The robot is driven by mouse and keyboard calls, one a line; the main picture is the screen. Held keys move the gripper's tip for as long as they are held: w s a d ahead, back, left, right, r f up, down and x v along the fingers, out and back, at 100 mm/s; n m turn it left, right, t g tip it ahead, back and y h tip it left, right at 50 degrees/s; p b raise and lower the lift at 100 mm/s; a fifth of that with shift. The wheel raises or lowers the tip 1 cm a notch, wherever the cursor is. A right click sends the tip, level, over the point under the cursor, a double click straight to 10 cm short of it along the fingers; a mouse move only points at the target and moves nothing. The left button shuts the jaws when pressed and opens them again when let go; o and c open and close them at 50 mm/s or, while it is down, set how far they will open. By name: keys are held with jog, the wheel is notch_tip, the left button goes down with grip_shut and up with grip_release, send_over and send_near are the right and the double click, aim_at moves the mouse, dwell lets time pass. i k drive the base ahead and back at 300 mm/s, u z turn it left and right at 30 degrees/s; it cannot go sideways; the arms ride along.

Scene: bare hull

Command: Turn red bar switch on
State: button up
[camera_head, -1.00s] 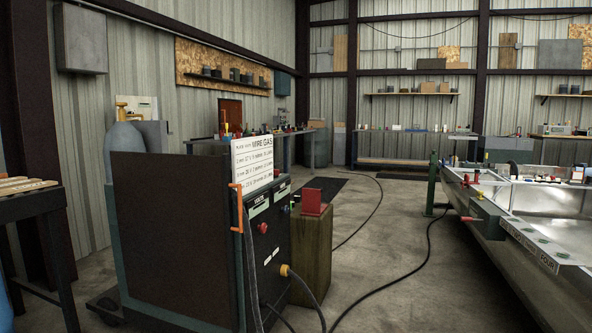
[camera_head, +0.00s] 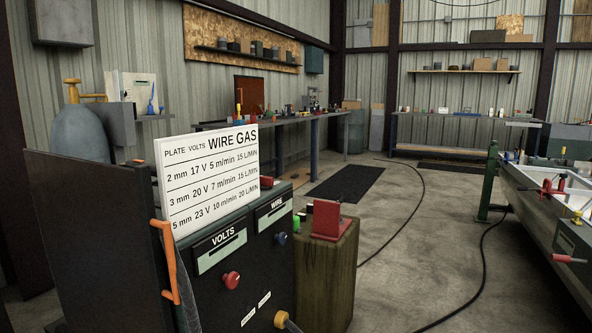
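I cannot make out for certain which thing is the red bar switch. A dark welding machine (camera_head: 120,230) stands close in front at the left. A small red piece (camera_head: 267,182) shows on top of the machine behind the panel. A red block (camera_head: 327,220) sits on a wooden post (camera_head: 330,270) just right of the machine. My gripper is not in view.
A white settings chart (camera_head: 208,180) stands on the machine. An orange bracket (camera_head: 168,262) hangs at its corner. A boat hull (camera_head: 545,225) with red-handled tools is at the right. Black cables (camera_head: 421,200) cross the floor. The concrete floor (camera_head: 410,265) between is otherwise open.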

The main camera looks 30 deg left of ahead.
aim_at(265, 183)
jog(key=u, duration=0.5)
jog(key=i, duration=1.05)
jog(key=u, duration=0.85)
